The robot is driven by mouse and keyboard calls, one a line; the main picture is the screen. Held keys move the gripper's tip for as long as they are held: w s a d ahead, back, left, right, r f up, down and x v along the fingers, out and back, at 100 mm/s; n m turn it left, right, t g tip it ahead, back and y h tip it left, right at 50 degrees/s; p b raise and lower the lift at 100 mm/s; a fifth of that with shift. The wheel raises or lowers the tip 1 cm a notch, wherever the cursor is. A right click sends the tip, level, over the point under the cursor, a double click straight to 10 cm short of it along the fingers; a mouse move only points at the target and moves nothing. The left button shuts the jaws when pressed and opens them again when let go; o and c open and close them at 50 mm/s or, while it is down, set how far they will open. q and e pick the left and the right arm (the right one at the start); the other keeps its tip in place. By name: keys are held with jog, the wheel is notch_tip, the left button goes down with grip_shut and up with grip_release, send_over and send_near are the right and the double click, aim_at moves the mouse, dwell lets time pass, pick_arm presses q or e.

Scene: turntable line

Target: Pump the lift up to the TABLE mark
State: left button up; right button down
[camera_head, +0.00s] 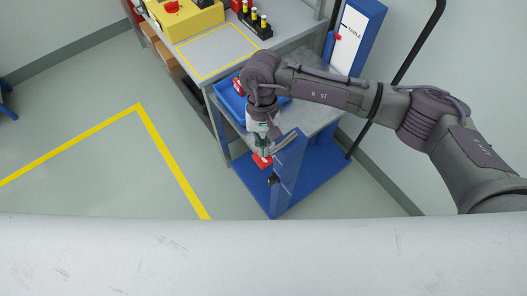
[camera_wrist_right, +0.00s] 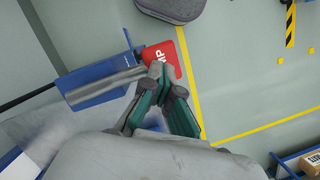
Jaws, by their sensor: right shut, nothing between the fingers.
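The lift has a blue base (camera_head: 312,178), a grey platform (camera_head: 318,117) and a blue mast (camera_head: 372,22) with a white scale. The TABLE mark (camera_head: 353,32) is on that scale. A red pointer (camera_head: 337,37) sits at the scale's left edge, slightly below the word in the picture. The red pump pad (camera_head: 261,162) is at the lift's near end; the right wrist view shows it with partly hidden lettering (camera_wrist_right: 165,58). My right gripper (camera_head: 264,151) is shut and empty, its tips at the pad; contact cannot be told. My left gripper is out of view.
A blue tray (camera_head: 232,103) holding a red item is on the platform, partly behind my right arm. A workbench (camera_head: 218,50) carries a yellow box (camera_head: 188,18) and several dark bottles (camera_head: 255,20). The floor to the left is open, with yellow lines (camera_head: 170,155).

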jog(key=shift+d, duration=0.1)
jog(key=shift+f, duration=0.1)
jog(key=shift+w, duration=0.2)
jog(key=w+b+v, duration=0.2)
jog(key=b+v, duration=0.1)
jog(key=v, duration=1)
jog(key=shift+w, duration=0.35)
dwell(0.4)
